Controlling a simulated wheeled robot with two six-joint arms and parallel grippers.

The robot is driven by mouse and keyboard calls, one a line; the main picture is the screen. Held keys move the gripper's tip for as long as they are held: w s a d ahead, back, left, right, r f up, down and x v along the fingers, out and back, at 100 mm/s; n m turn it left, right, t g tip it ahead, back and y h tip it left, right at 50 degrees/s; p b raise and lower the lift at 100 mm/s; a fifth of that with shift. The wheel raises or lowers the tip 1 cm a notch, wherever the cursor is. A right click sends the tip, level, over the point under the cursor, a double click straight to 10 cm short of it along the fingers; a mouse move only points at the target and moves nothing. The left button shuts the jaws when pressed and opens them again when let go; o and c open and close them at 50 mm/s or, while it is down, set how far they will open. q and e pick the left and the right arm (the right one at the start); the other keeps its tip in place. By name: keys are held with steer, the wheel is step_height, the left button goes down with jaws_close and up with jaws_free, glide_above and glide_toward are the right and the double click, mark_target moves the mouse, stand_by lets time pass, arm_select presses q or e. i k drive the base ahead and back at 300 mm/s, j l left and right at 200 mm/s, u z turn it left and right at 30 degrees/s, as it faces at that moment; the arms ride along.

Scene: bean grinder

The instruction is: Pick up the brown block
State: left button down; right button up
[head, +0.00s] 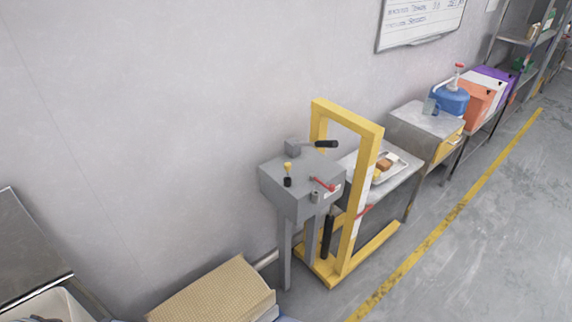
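A small brown block (385,164) lies in a pale shallow tray (399,172) on a low metal table (398,194), right of the picture's middle. A small yellow item lies beside the block, partly hidden by the yellow frame post. The block is small at this distance. Neither of my grippers shows in the head view.
A grey machine (300,183) with levers and a yellow upright frame (361,195) stand before the tray table. A tan ribbed stack (215,291) is at the bottom. A metal cabinet (428,127) and blue jug (450,100) stand farther back. Floor at right is clear.

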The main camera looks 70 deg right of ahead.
mark_target(383, 164)
steer(key=z, duration=3.1)
steer(key=i+l, duration=0.25)
steer(key=i, duration=0.2)
steer(key=i+l, duration=0.3)
steer(key=i, duration=0.15)
steer(key=i+l, duration=0.25)
steer(key=i, duration=0.25)
steer(key=i+l+z, duration=0.1)
steer(key=i+l, duration=0.15)
steer(key=i, duration=0.2)
steer(key=i+l, duration=0.25)
steer(key=i, duration=0.2)
steer(key=i+l, duration=0.2)
steer(key=i, duration=0.25)
